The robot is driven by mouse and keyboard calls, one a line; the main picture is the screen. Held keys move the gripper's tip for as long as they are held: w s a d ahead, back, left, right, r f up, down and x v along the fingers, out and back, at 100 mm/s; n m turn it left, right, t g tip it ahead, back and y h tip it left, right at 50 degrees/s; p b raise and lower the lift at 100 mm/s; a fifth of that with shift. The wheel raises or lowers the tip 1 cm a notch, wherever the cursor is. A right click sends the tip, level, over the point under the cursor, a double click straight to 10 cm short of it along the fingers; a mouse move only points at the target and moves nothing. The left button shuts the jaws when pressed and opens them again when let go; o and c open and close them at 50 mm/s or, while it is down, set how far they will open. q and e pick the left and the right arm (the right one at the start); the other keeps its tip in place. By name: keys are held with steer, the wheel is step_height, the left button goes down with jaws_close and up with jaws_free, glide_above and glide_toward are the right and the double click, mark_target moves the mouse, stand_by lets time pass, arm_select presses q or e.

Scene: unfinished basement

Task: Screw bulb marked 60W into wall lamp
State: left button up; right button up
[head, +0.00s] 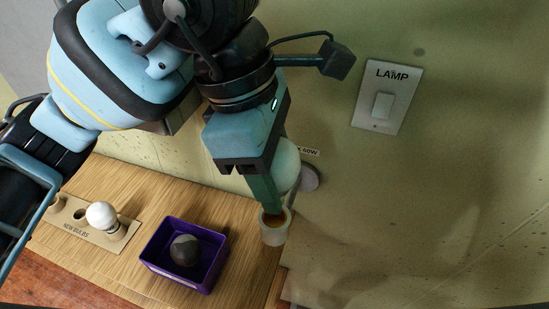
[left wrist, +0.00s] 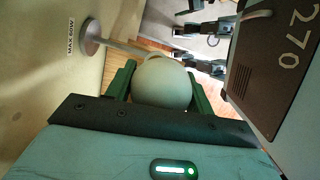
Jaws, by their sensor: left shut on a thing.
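My left gripper (head: 272,205) points down at the wall lamp, its green fingers shut on a white round bulb (head: 287,165). The bulb also shows between the fingers in the left wrist view (left wrist: 162,84). The lamp's pale cup-shaped socket (head: 275,234) opens upward right under the fingertips. Its round wall mount (head: 310,178) is behind; the mount and arm also show in the left wrist view (left wrist: 92,38). The bulb's base is hidden, so I cannot tell whether it touches the socket. No wattage mark is readable on the bulb. My right gripper cannot be made out.
A NEW BULBS holder (head: 72,232) on the wooden surface has one white bulb (head: 102,215) and an empty hole. A purple bin (head: 205,284) holds a dark-looking bulb (head: 184,250). A LAMP switch plate (head: 387,97) is on the wall. A MAX 60W label (left wrist: 70,37) is beside the mount.

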arm_select(q)
steer(key=shift+f+b, duration=0.9)
steer(key=shift+f, duration=1.9)
arm_select(e)
steer(key=shift+s+a+f+g, duration=0.2)
steer(key=shift+s+f+g, duration=0.2)
steer(key=shift+s+f, duration=0.8)
steer(key=shift+w+f, duration=0.1)
steer(key=shift+f, duration=0.05)
arm_select(q)
steer(key=shift+m+g+b, duration=0.3)
steer(key=shift+m+b, duration=0.2)
steer(key=shift+m, duration=0.7)
steer(key=shift+r+m, duration=0.1)
steer(key=shift+m, duration=0.4)
arm_select(e)
steer(key=shift+s+f, duration=0.7)
steer(key=shift+f, duration=0.25)
arm_select(q)
steer(key=shift+m+g+y+b, duration=0.4)
steer(key=shift+m+b, duration=0.35)
steer(key=shift+m, duration=0.95)
arm_select(e)
steer(key=shift+s+f+g, duration=0.4)
steer(key=shift+s+f, duration=0.4)
steer(key=shift+f, duration=0.2)
